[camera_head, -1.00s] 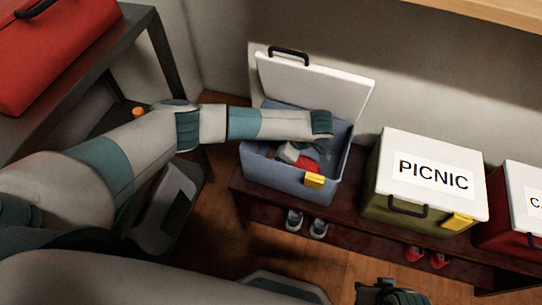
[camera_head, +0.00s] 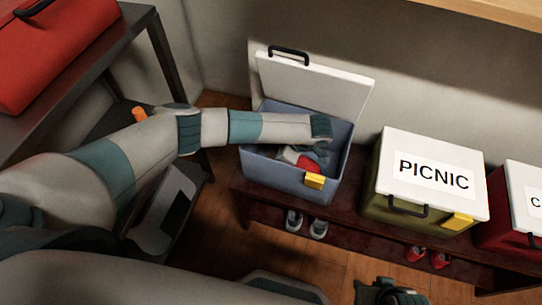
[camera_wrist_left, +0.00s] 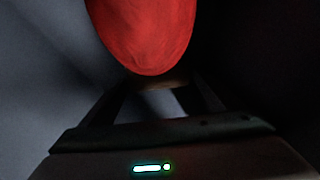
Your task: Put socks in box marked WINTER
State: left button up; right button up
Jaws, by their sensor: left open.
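A blue box (camera_head: 262,168) with a yellow latch stands on the bench, its white lid (camera_head: 318,88) raised. No WINTER marking shows on the side of the lid that I see. My left arm reaches over the box, and my left gripper (camera_head: 312,155) is down inside it, partly hidden by the wrist. A red thing (camera_head: 309,163) shows at the gripper in the box. It also shows large and rounded in the left wrist view (camera_wrist_left: 145,35), by the open left gripper. I cannot tell for sure that it is the socks. My right gripper (camera_head: 385,291) is low at the bottom edge, its jaws unclear.
A closed green box (camera_head: 385,208) marked PICNIC stands to the right, with a red box (camera_head: 500,237) beyond it. Shoes (camera_head: 305,224) sit under the bench. A red case (camera_head: 55,50) lies on a dark table at left. The wall is close behind the boxes.

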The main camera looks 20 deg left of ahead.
pick_arm(q)
jog(key=shift+r, duration=0.15)
jog(key=shift+d+r, duration=0.15)
jog(key=shift+r, duration=0.05)
jog(key=v, duration=1)
jog(key=shift+w+r, duration=0.1)
jog(key=shift+d+r, duration=0.35)
jog(key=shift+r, duration=0.15)
jog(key=shift+c, duration=0.6)
